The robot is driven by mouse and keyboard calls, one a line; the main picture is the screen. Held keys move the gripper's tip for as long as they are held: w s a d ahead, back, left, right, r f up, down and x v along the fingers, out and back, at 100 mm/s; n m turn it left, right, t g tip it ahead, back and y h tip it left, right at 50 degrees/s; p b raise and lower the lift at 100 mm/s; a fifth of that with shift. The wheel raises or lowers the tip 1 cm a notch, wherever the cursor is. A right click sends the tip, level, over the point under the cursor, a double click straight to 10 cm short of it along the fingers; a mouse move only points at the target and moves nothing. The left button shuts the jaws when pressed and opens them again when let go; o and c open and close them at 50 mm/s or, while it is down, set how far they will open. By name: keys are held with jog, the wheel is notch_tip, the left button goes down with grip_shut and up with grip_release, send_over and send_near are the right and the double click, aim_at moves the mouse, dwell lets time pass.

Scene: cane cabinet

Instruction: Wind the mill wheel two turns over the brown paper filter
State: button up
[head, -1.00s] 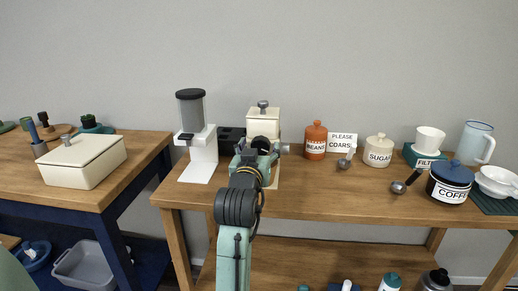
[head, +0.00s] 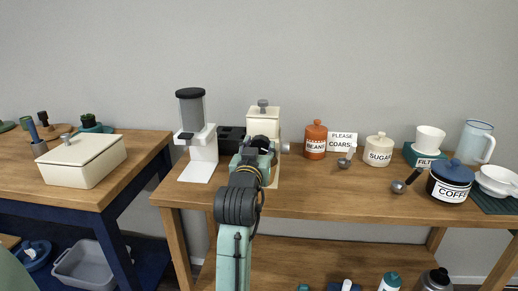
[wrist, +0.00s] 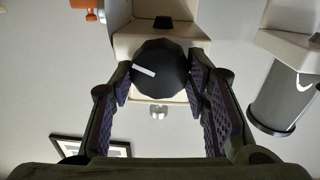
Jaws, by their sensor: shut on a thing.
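The cream mill (head: 263,120) stands upright at the back of the long wooden table, with a grey knob on top. Its dark faceted wheel (wrist: 165,70), with a white mark, faces my wrist camera. My gripper (wrist: 163,80) is shut on this wheel, with a finger pad on either side. In the head view my own arm hides the wheel and the mill's lower front. I cannot make out a brown paper filter in either view.
A white grinder (head: 202,145) with a grey cylinder stands close left of the mill. An orange beans jar (head: 315,142), a sign (head: 342,142) and a sugar jar (head: 380,152) stand to the right. The table's front middle is clear right of my arm.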

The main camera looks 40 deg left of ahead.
jog(key=m+b, duration=0.2)
jog(key=m, duration=0.3)
jog(key=shift+f, duration=0.1)
jog(key=m+b, duration=0.2)
jog(key=m, duration=0.3)
jog(key=shift+d+g, duration=0.1)
jog(key=shift+g, duration=0.2)
jog(key=m+b, duration=0.2)
jog(key=m, duration=0.3)
jog(key=shift+w+m, duration=0.1)
jog(key=shift+m, duration=0.2)
jog(key=m+b, duration=0.2)
jog(key=m, duration=0.2)
jog(key=shift+m, duration=0.4)
jog(key=shift+d, duration=0.1)
jog(key=o, duration=1.2)
jog(key=shift+c, duration=0.2)
